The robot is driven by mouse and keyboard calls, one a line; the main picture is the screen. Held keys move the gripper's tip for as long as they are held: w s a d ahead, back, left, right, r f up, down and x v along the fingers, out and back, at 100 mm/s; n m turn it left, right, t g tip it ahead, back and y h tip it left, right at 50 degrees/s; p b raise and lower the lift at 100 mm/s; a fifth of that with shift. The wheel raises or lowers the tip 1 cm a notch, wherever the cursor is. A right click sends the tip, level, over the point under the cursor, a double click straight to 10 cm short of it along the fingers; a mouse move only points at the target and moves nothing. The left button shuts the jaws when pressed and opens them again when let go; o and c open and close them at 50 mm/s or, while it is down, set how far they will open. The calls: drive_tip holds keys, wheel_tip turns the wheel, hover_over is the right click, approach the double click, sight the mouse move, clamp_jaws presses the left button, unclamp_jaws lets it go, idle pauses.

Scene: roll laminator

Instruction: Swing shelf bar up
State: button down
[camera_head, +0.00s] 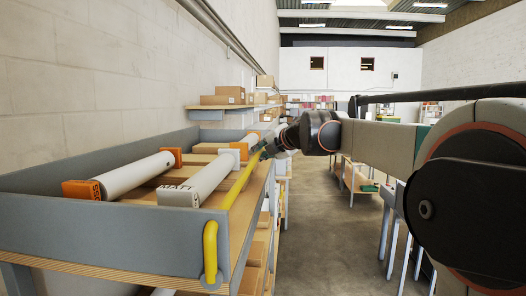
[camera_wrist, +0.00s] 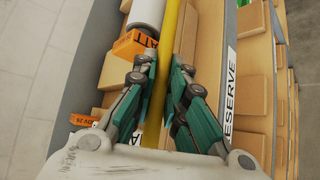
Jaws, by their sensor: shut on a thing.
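The shelf bar is a yellow rod (camera_head: 237,187) along the open front edge of the grey-walled shelf (camera_head: 120,232). Its near end bends down to a bracket at the shelf's near corner. My gripper (camera_head: 268,151) is at the bar's far part in the head view, its fingers small and partly hidden there. In the wrist view the yellow bar (camera_wrist: 172,45) runs between the two green-and-grey fingers of my gripper (camera_wrist: 163,78), which are shut on it. The bar's far end is hidden in the head view.
White rolls with end caps lie on the shelf, one marked MATT (camera_head: 195,182) close behind the bar and one with orange caps (camera_head: 137,174). Cardboard boxes (camera_head: 222,97) sit on a wall shelf behind. The aisle floor (camera_head: 325,235) to the right is clear.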

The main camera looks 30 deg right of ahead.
drive_tip(key=shift+a, duration=0.15)
idle(0.4)
drive_tip(key=c, duration=1.6)
unclamp_jaws()
drive_tip(key=shift+w, duration=0.1)
drive_tip(key=v, duration=0.7)
drive_tip(key=shift+s+r, duration=0.15)
drive_tip(key=shift+s, duration=0.05)
drive_tip(key=shift+a, duration=0.1)
